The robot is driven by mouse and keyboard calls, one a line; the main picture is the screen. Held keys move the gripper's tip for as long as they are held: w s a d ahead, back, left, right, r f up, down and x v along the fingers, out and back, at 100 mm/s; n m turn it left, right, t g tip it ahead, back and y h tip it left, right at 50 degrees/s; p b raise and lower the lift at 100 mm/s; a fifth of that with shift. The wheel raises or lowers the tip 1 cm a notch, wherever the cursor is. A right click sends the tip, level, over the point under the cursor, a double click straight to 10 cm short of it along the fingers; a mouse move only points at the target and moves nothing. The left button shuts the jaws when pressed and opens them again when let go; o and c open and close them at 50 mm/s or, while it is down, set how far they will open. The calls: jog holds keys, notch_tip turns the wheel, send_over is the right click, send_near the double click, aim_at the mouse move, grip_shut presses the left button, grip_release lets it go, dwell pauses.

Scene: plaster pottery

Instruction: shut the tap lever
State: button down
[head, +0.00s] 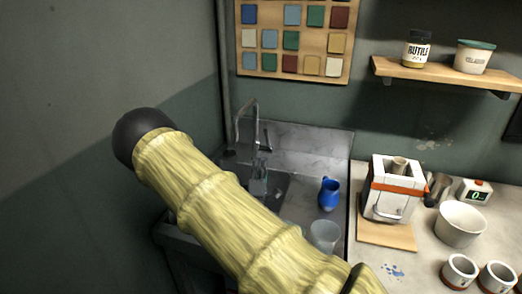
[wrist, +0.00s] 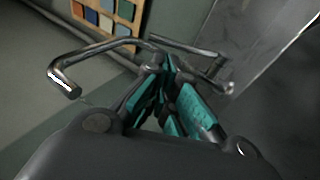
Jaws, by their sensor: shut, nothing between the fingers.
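The metal tap (head: 254,112) stands at the back left of the sink in the head view. In the wrist view its curved spout (wrist: 66,78) reaches to the left, and a thin metal lever (wrist: 190,48) extends to the right. My gripper (wrist: 165,66) has teal fingers, closed together and empty. Their tips are close to the tap body, just below and left of the lever in the picture; I cannot tell whether they touch it. In the head view my sleeved arm crosses in front of the sink and hides part of it.
To the right are a white machine (head: 392,187), a bowl (head: 460,224) and mugs. A wall closes in on the left; a tile board (head: 292,40) hangs behind.

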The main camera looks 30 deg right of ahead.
aim_at(268, 141)
jog(key=p+x, duration=0.3)
jog(key=x, duration=0.7)
jog(key=shift+f+p, duration=0.15)
jog(key=shift+p, duration=0.25)
jog(key=shift+w, duration=0.1)
